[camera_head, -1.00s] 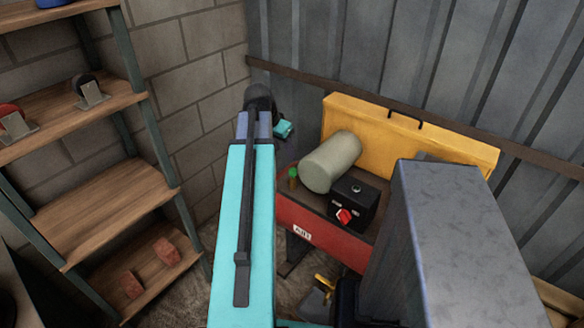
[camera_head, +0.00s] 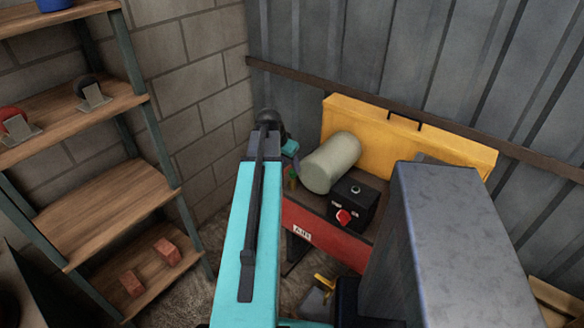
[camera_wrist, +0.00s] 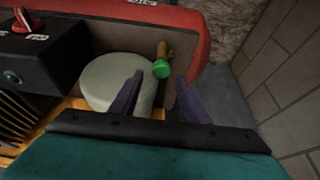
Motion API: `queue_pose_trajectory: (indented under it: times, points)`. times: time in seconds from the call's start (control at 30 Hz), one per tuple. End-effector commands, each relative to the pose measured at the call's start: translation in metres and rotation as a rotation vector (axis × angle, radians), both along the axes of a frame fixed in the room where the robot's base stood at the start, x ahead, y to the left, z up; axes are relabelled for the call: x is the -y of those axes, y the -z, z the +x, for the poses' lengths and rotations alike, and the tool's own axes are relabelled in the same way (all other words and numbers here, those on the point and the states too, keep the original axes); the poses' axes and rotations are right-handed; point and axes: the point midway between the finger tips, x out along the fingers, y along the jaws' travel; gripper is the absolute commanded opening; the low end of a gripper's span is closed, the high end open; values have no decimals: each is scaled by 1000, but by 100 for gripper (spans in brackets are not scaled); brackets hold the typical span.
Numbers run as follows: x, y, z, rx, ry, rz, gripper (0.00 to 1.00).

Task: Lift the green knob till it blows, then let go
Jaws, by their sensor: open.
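The green knob (camera_wrist: 161,69) shows in the wrist view, on top of a small brass-coloured fitting (camera_wrist: 163,50) beside the pale rounded tank (camera_wrist: 118,82). My gripper (camera_wrist: 158,88) is open, with its two dark fingers apart. In the picture the knob lies between and just beyond the fingertips, and nothing is held. I cannot tell the exact gap in depth. In the head view my arm and gripper are beside the tank (camera_head: 332,162), and the knob is mostly hidden there.
A black box with a red switch (camera_head: 344,217) stands by the tank inside the red-sided machine (camera_head: 318,236). A raised yellow cover (camera_head: 378,124) is behind them. The block wall (camera_wrist: 290,80) is close on the right in the wrist view. A wooden shelf (camera_head: 115,210) stands at left.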

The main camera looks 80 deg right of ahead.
Motion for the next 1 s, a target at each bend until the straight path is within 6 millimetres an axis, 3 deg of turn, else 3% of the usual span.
queue_pose_trajectory:
  times: [0.4,0.87,1.0]
  points:
    - [13,36,-7,0,0,1,42]
    - [15,42,-8,0,0,0,42]
    - [15,42,-8,0,-1,0,19]
